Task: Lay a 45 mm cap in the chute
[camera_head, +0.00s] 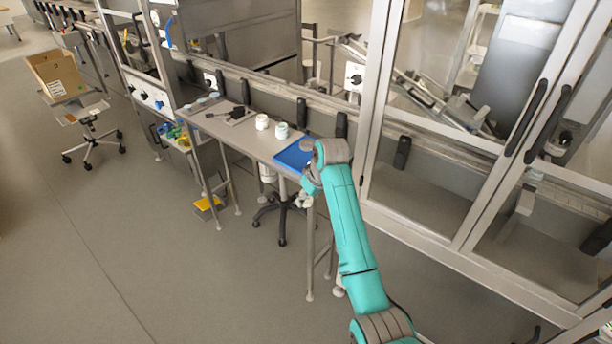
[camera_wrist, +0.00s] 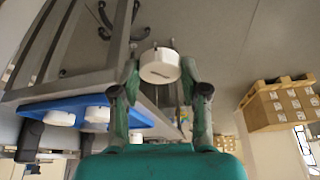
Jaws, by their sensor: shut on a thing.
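My gripper (camera_wrist: 159,74) is shut on a round white cap (camera_wrist: 160,63), held between the two fingertips in the wrist view. In the head view my gripper (camera_head: 308,190) is small, at the front edge of the table beside the blue tray (camera_head: 290,159). The cap cannot be made out there. The blue tray (camera_wrist: 45,106) also shows at the left in the wrist view, with white caps (camera_wrist: 60,118) on it. I cannot pick out the chute for certain in either view.
Two white jars (camera_head: 262,121) stand on the narrow table (camera_head: 240,137) left of the tray. A glass-doored machine frame (camera_head: 372,100) rises close on the right. A wheeled stool base (camera_head: 281,208) stands under the table. The floor at the front left is clear.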

